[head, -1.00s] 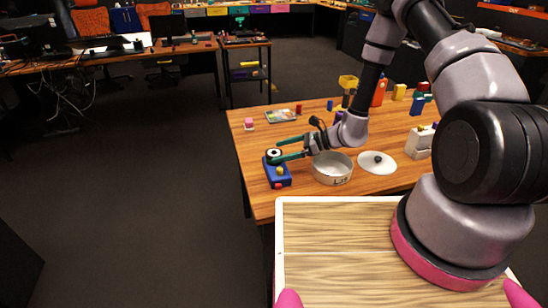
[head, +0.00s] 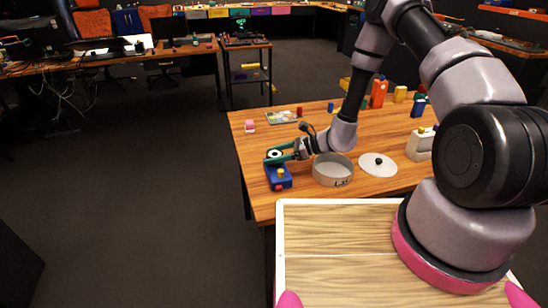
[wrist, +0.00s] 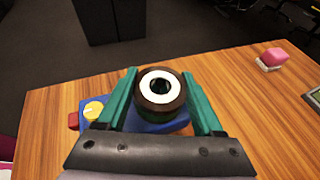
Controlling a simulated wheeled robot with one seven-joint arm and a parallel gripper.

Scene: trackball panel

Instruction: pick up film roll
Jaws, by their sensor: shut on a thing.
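The film roll (wrist: 161,87) is a dark brown ring with a white inner ring and a dark centre. In the wrist view it sits between the two green fingers of my gripper (wrist: 162,95), which are shut on it. In the head view the film roll (head: 274,154) shows small at my gripper's (head: 276,155) fingertips, at the table's left side. A blue panel box (head: 279,178) with a yellow knob is under it; the same blue box (wrist: 94,112) with a red part shows in the wrist view. I cannot tell whether the roll still touches the box.
A round pale dish (head: 333,171) and a white lid (head: 377,165) with a dark knob stand right of the box. A pink block (head: 249,126) and a flat tray (head: 283,117) lie farther back. The table (head: 262,207) is bare at its front left.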

